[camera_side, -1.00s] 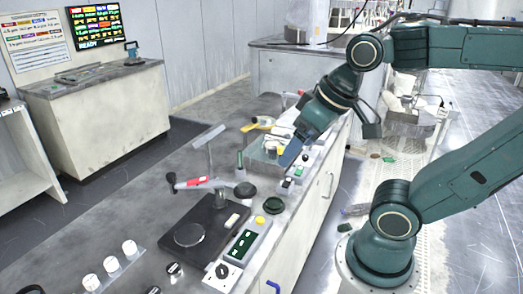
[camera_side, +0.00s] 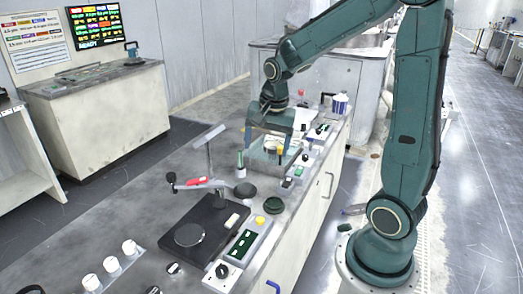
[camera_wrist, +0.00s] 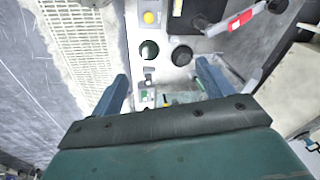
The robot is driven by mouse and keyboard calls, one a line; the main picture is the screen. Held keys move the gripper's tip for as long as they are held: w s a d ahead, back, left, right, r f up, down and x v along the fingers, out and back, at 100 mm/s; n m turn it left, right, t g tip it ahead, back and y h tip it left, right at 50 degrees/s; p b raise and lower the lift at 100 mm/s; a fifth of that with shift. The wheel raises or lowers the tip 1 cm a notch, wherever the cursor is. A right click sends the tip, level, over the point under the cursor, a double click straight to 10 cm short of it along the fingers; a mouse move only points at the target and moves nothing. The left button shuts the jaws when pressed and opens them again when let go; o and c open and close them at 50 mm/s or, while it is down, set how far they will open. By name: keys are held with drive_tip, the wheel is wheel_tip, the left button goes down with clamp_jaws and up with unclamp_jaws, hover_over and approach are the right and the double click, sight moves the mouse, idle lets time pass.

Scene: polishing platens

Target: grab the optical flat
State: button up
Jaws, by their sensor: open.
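My gripper (camera_side: 267,146) points down over a grey box-shaped unit (camera_side: 262,168) toward the far end of the bench, fingers spread. In the wrist view my gripper (camera_wrist: 163,86) is open, with nothing held between its fingers. I cannot tell for certain which piece is the optical flat. A dark green disc (camera_side: 273,205) lies near the bench edge and a black disc (camera_side: 245,190) lies beside it; either may be it. In the wrist view the green disc (camera_wrist: 149,49) and black disc (camera_wrist: 181,55) lie beyond the fingertips, apart from them.
A black polishing base with a round platen (camera_side: 189,235) stands nearer, with a red-handled arm (camera_side: 195,183) and a T-shaped post (camera_side: 209,152) behind. A control box with a yellow button (camera_side: 261,220) stands at the edge. White cylinders (camera_side: 130,249) stand front left.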

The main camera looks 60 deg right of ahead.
drive_tip(key=w+d+f+m+g, duration=0.1)
drive_tip(key=d+f+m, duration=0.7)
drive_tip(key=f, duration=0.5)
drive_tip(key=shift+w+d+f+m+g+y, duration=0.2)
drive_tip(key=shift+w+d+m+g+y, duration=0.15)
drive_tip(key=shift+d, duration=0.7)
hover_over(275, 201)
drive_tip(key=f, duration=0.8)
drive_tip(key=shift+w+a+f, duration=0.1)
drive_tip(key=shift+a+f, duration=0.05)
drive_tip(key=shift+a, duration=0.1)
drive_tip(key=shift+f, duration=0.15)
drive_tip(key=shift+d+f, duration=0.15)
drive_tip(key=shift+f, duration=2.45)
drive_tip(key=c, duration=1.1)
drive_tip(key=shift+r, duration=0.2)
